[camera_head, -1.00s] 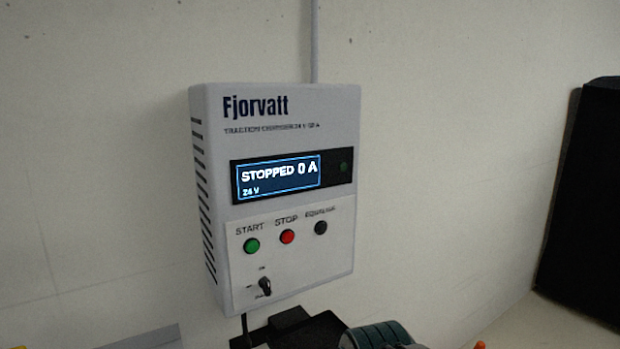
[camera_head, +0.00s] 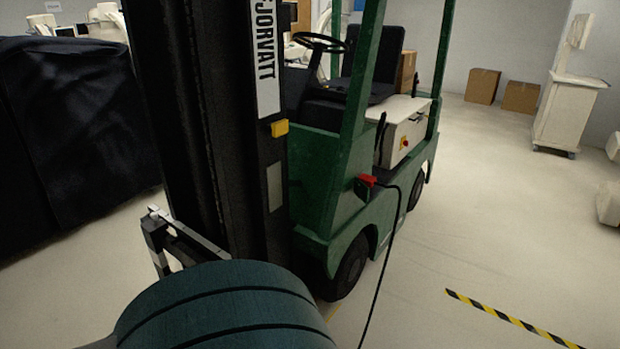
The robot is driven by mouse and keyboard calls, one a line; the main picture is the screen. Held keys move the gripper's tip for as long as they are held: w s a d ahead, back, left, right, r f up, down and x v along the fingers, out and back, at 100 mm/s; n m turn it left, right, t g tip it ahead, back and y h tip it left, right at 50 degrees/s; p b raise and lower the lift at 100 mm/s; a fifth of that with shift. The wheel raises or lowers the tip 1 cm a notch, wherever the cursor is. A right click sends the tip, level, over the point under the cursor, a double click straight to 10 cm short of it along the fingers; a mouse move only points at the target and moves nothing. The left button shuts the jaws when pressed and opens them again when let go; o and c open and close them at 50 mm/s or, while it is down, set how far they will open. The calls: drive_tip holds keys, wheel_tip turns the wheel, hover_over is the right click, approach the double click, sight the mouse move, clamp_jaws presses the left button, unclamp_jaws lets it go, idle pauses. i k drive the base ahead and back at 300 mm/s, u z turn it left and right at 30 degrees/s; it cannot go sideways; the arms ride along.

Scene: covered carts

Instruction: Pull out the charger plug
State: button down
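The red charger plug (camera_head: 367,180) sits at a dark socket on the side of the green forklift truck (camera_head: 308,215). A black cable (camera_head: 386,270) runs from it down to the floor. The plug looks seated, but it is small and its fit is unclear.
The truck's dark mast (camera_head: 215,110) stands between the metal part and the plug. A dark covered cart (camera_head: 75,140) is at left. Floor right of the truck is open, with yellow-black tape (camera_head: 510,318). Boxes (camera_head: 482,86) and a white cabinet (camera_head: 568,110) stand behind.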

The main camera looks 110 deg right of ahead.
sight(369, 181)
drive_tip(key=z, duration=4.35)
drive_tip(key=i, duration=2.1)
drive_tip(key=u, duration=0.05)
